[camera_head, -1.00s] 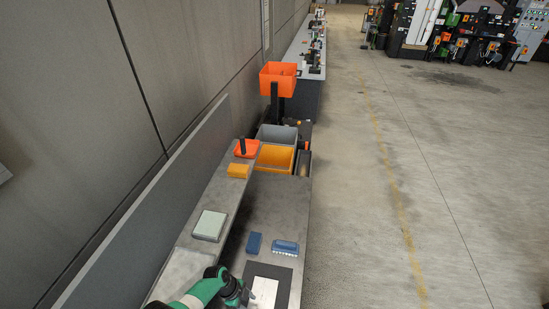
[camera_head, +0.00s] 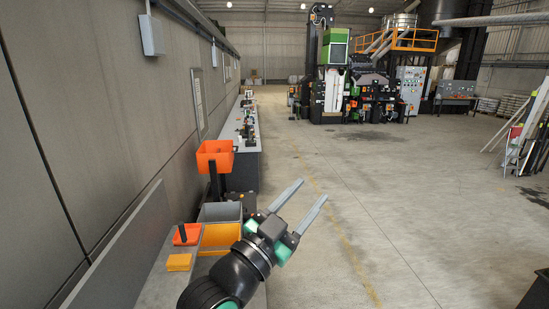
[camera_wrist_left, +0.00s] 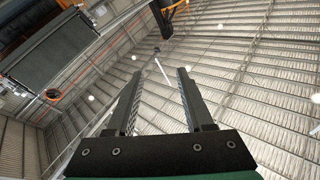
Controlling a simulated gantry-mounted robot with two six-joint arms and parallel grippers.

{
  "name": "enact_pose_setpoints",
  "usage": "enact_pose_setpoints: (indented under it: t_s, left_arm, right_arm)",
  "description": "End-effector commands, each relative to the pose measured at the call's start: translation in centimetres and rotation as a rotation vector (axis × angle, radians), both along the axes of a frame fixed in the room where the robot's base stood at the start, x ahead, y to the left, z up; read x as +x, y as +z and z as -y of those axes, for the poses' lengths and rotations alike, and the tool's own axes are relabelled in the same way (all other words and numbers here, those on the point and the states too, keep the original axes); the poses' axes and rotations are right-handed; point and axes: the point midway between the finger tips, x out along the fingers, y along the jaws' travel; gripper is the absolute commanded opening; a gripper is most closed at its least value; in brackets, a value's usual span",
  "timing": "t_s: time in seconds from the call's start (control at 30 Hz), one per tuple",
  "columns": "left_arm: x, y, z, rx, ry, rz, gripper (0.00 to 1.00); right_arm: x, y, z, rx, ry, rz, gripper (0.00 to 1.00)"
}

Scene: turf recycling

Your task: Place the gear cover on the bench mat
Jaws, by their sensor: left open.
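My left gripper (camera_head: 312,190) is raised in the head view, its two long grey fingers spread apart and pointing up and to the right. In the left wrist view the fingers (camera_wrist_left: 159,73) are open with nothing between them, against the roof. The gear cover and the bench mat cannot be made out in the current views; the near part of the bench is below the head view or behind my left arm. My right gripper is not in view.
A shelf along the wall holds an orange block (camera_head: 179,262) and a red-orange tray (camera_head: 186,234). Beyond are a yellow-orange bin (camera_head: 221,236), a grey bin (camera_head: 220,212) and a raised orange bin (camera_head: 214,157).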

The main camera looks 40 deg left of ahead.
Motion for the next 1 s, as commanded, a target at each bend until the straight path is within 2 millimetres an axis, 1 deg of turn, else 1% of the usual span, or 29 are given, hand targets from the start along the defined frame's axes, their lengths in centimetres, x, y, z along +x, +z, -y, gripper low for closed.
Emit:
enact_pose_setpoints:
  t_s: [0.03,0.07,0.1,0.2,0.3,0.4,0.7,0.77,0.87,0.97,1.0]
  left_arm:
    - [-2.7,4.6,2.0,-0.052,-0.045,0.124,0.52]
    - [-4.5,7.0,3.0,-0.089,-0.072,0.192,0.52]
    - [-6.8,9.6,4.1,-0.136,-0.111,0.274,0.52]
    - [-12.0,14.2,5.8,-0.234,-0.196,0.432,0.52]
    - [-15.0,16.2,6.5,-0.291,-0.249,0.515,0.52]
    - [-15.9,16.8,6.6,-0.308,-0.265,0.539,0.52]
    - [-15.8,16.7,6.6,-0.306,-0.262,0.536,0.52]
    - [-15.7,16.3,6.6,-0.306,-0.262,0.535,0.52]
    - [-15.7,14.5,6.6,-0.305,-0.262,0.535,0.52]
    - [-15.7,11.0,6.6,-0.305,-0.262,0.535,0.52]
    - [-15.7,9.3,6.6,-0.306,-0.261,0.534,0.52]
  right_arm:
    - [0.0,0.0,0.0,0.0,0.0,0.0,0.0]
    - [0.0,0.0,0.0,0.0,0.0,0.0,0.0]
    - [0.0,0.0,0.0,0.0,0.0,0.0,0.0]
    - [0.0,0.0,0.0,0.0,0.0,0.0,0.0]
    - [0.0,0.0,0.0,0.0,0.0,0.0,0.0]
    - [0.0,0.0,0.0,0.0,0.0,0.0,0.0]
    - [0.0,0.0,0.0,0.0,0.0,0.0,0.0]
    - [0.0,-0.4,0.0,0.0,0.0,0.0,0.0]
    - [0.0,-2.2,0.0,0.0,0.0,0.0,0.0]
    - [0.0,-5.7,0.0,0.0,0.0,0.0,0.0]
    - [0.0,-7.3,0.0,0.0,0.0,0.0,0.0]
